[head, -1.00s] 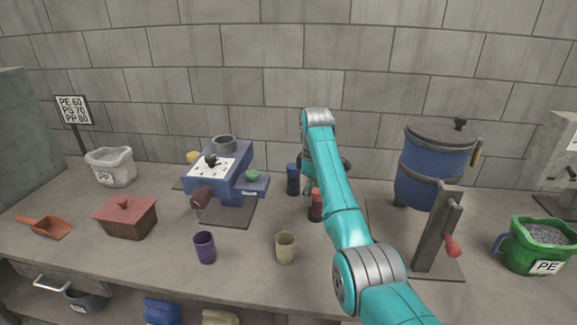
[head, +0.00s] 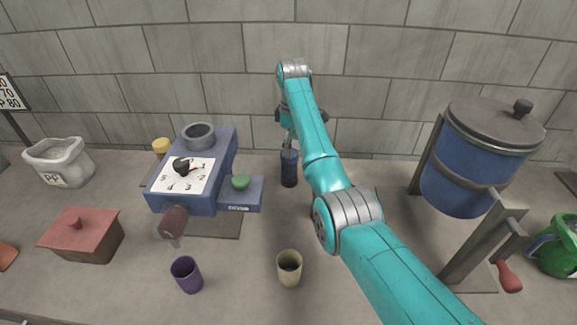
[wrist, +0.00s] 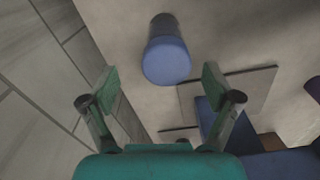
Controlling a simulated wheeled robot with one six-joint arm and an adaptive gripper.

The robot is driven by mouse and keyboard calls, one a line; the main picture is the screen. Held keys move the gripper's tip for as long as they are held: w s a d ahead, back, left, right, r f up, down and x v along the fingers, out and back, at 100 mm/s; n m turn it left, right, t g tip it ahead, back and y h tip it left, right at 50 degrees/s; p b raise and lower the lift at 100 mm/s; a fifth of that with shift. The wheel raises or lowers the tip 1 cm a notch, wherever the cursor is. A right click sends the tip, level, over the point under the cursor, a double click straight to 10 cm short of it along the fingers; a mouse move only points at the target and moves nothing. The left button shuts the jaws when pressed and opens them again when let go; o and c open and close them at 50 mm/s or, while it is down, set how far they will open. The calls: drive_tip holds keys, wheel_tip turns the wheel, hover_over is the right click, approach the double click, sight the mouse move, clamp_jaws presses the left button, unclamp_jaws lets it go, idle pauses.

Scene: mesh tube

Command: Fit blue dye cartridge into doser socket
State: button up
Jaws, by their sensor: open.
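The blue dye cartridge (head: 289,172) stands upright on the bench, right of the doser. It has a dark body and a blue top, and the wrist view shows it (wrist: 167,62) from above. My gripper (head: 289,138) is over the cartridge in the head view. In the wrist view my gripper (wrist: 161,80) is open, with its fingers spread and nothing held. The doser (head: 225,165) is a blue machine with a white dial plate, a grey ring on top and a side block (head: 253,196) bearing a green part (head: 241,182). I cannot tell which opening is the socket.
A purple cup (head: 187,275) and a beige cup (head: 289,268) stand at the front. A red lidded box (head: 83,235) is left and a yellow item (head: 161,148) is behind the doser. A large blue drum (head: 480,160) with a lever stand is right. The block wall is behind.

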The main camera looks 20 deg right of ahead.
sight(289, 165)
wheel_tip(289, 165, down, 3)
drive_tip(key=shift+f, duration=0.1)
drive_tip(key=shift+s+a+f, duration=0.1)
drive_tip(key=shift+a+f, duration=0.1)
drive_tip(key=shift+f, duration=1.1)
drive_tip(key=shift+s+a+f, duration=0.1)
drive_tip(key=shift+a+f, duration=0.1)
drive_tip(key=shift+f, duration=1.05)
drive_tip(key=c, duration=1.2)
